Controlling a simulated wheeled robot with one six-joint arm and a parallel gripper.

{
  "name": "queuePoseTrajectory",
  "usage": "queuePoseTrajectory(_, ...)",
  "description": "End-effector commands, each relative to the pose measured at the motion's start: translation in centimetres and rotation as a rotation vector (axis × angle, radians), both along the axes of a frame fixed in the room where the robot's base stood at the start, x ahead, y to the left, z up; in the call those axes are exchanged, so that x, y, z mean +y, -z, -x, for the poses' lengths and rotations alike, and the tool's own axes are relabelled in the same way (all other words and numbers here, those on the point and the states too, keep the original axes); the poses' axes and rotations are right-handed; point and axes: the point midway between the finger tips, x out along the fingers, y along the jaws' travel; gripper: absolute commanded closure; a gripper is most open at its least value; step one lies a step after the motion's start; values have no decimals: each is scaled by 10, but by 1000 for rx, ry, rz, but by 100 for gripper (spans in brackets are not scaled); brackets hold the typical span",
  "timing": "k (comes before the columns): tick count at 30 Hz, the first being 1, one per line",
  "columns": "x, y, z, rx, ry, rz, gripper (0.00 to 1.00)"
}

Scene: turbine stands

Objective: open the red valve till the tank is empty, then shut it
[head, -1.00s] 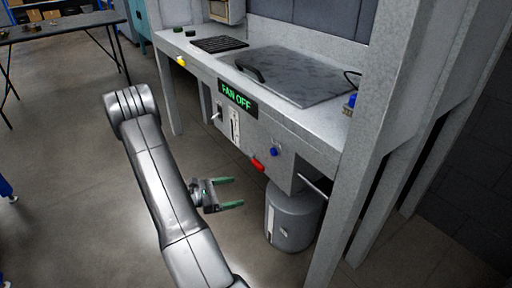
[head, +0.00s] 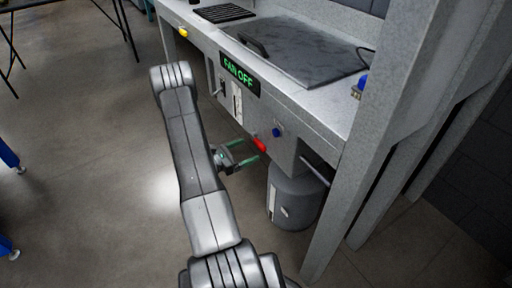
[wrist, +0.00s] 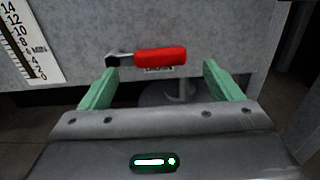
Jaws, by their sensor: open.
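The red valve handle (head: 260,145) sits low on the front panel of the grey stand. In the wrist view the red valve (wrist: 160,57) lies level, just beyond and between my fingertips. My gripper (head: 246,156) is open, with its green fingers pointing at the valve. In the wrist view my gripper (wrist: 157,82) straddles the handle's span, with nothing between the fingers. A grey cylindrical tank (head: 293,198) stands under the panel, with a pale gauge strip on its side. Its level cannot be read.
A scale (wrist: 32,42) with numbers and MIN is left of the valve. A blue knob (head: 277,132) is right of the valve. A sign reading FAN OFF (head: 239,73) is above. A stand post (head: 352,150) rises at right. Floor at left is open.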

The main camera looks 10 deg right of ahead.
Motion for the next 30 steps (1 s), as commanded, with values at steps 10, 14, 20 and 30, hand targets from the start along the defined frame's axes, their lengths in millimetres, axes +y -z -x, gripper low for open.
queuePoseTrajectory(10,-42,0,-15,-1,2,0,15)
queuePoseTrajectory(14,-48,0,-17,-1,1,0,15)
queuePoseTrajectory(20,-48,0,-18,0,0,0,15)
queuePoseTrajectory(30,-48,0,-17,0,1,0,66)
